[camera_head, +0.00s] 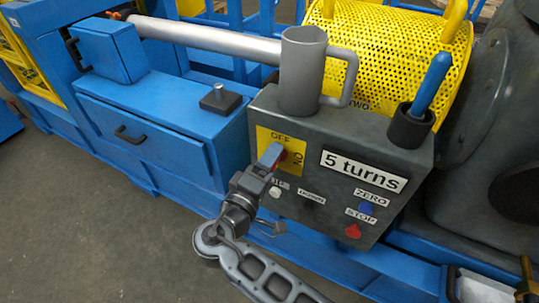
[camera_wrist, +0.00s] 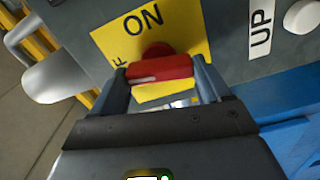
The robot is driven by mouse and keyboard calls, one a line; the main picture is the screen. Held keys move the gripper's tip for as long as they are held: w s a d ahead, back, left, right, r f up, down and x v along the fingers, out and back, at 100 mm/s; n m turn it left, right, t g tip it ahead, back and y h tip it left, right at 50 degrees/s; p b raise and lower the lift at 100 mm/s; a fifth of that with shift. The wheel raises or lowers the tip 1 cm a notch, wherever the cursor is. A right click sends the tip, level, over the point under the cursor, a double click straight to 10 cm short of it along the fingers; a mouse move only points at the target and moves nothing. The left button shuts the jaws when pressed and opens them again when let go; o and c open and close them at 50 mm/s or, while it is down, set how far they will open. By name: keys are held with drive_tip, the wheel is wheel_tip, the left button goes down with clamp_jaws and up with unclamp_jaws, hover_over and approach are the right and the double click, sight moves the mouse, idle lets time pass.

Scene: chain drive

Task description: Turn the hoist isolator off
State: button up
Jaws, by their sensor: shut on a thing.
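The hoist isolator is a red handle (camera_wrist: 160,68) on a yellow plate (camera_head: 268,141) marked OFF and ON, on the front of the dark control box. In the head view OFF reads along the plate's top and ON down its right side. My gripper (camera_wrist: 162,78) is shut on the red handle, one finger at each end of it in the wrist view. In the head view my gripper (camera_head: 272,156) covers most of the handle. The handle lies crosswise between the fingers; I cannot tell which mark it points to.
The control box (camera_head: 330,140) also carries a "5 turns" label (camera_head: 363,171), a blue ZERO button (camera_head: 366,208), a red STOP button (camera_head: 353,231) and a white button (camera_head: 275,192) close to my gripper. A grey mug-shaped part (camera_head: 302,75) and a blue-handled tool (camera_head: 432,82) stand on top.

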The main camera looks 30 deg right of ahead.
drive_tip(key=shift+w+d+n+p, duration=0.1)
drive_tip(key=shift+n+p, duration=0.65)
drive_tip(key=shift+n, duration=0.35)
drive_tip(key=o, duration=1)
drive_tip(key=shift+v, duration=3.9)
drive_tip(key=shift+f, duration=0.1)
